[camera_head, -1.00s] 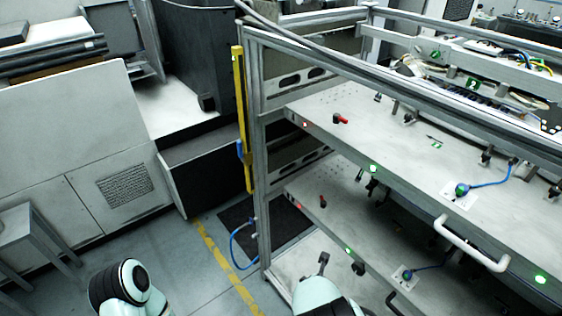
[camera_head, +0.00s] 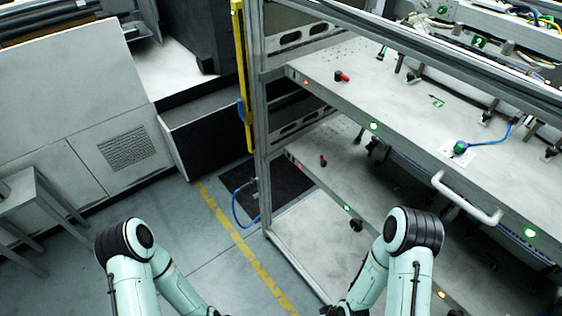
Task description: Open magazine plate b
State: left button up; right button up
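The magazine is a grey metal rack with two pale plates in view. The upper plate (camera_head: 400,112) has a white bar handle (camera_head: 466,200) on its front edge and a red-black knob (camera_head: 342,76). The lower plate (camera_head: 345,160) sits beneath it with a similar knob (camera_head: 323,160). No letter is readable, so I cannot tell which plate is b. My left arm bends at lower left; its gripper is below the frame. My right arm stands in front of the rack at lower right. A dark part at its end shows at the bottom edge, fingers hidden. Neither arm visibly touches a plate.
A yellow vertical bar (camera_head: 244,75) runs along the rack's left post (camera_head: 260,130). A blue hose (camera_head: 237,205) hangs beside a dark floor mat (camera_head: 280,190). Grey cabinets (camera_head: 75,120) and a small table (camera_head: 35,200) stand at left. Floor between my arms is clear.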

aim_at(475, 276)
jog(key=z, duration=1.35)
